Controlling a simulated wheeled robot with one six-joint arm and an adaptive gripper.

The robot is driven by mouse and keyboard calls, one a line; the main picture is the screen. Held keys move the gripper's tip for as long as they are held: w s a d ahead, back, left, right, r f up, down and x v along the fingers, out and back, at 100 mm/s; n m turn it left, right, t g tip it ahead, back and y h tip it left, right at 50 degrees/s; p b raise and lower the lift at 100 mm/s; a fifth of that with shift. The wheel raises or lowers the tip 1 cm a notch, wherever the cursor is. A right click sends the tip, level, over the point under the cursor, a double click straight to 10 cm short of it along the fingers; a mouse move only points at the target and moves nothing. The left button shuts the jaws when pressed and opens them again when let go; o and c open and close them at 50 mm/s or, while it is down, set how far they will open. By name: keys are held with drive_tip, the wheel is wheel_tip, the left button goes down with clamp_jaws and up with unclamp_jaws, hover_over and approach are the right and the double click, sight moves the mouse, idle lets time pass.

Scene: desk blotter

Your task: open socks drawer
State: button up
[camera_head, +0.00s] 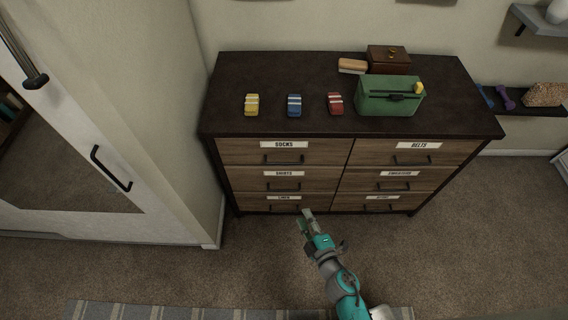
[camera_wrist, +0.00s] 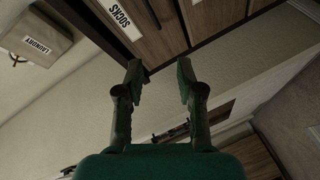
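The socks drawer (camera_head: 246,155) is the top left drawer of a dark dresser (camera_head: 240,122) in the head view. It is shut, with a white SOCKS label (camera_head: 284,145) above a dark bar handle (camera_head: 283,160). My gripper (camera_head: 306,214) is low in front of the dresser in the head view, apart from the socks handle. In the wrist view my gripper (camera_wrist: 158,68) has its two fingers spread with nothing between them.
Several other labelled drawers, including BELTS (camera_head: 450,152), are shut. On top are a green bin (camera_head: 385,100), a brown box (camera_head: 388,60) and yellow, blue and red folded items. A white wardrobe (camera_head: 120,120) stands left. Carpet (camera_head: 470,230) is clear on the right.

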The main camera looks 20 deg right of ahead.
sight(284, 163)
drive_tip(key=w+f+n, duration=0.1)
drive_tip(key=w, duration=0.7)
drive_tip(key=w+f+n, duration=0.1)
drive_tip(key=w+n, duration=0.1)
drive_tip(key=w, duration=0.6)
drive_tip(key=w+f+n, duration=0.1)
drive_tip(key=w, duration=0.7)
drive_tip(key=shift+w+d, duration=0.15)
drive_tip(key=shift+d, duration=0.1)
clamp_jaws()
